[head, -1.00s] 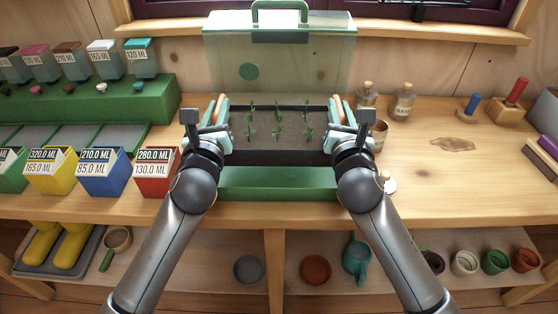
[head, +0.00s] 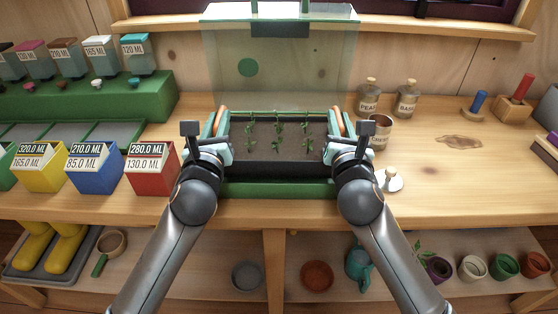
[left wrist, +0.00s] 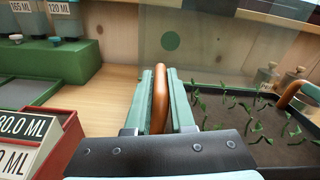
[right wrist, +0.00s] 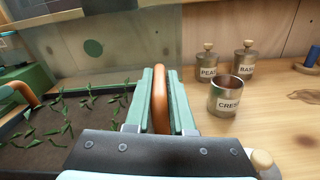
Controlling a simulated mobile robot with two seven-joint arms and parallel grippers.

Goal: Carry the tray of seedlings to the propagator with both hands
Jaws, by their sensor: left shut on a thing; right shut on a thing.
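The dark tray of seedlings (head: 277,170) holds soil and small green sprouts, with an orange handle at each end. My left gripper (head: 220,125) is shut on the left handle (left wrist: 160,98). My right gripper (head: 341,125) is shut on the right handle (right wrist: 160,98). The tray looks about level. It is over or in the green propagator base (head: 277,189), whose front edge shows below it. I cannot tell whether the tray rests on the base. The propagator's clear lid (head: 300,75) stands raised behind the tray.
A red box (head: 152,172) stands close left of my left gripper. A metal cup (head: 379,135) and a small white-based object (head: 390,180) are close to my right gripper. Two labelled jars, one at the back (head: 368,98), stand behind. The bench further right has free room.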

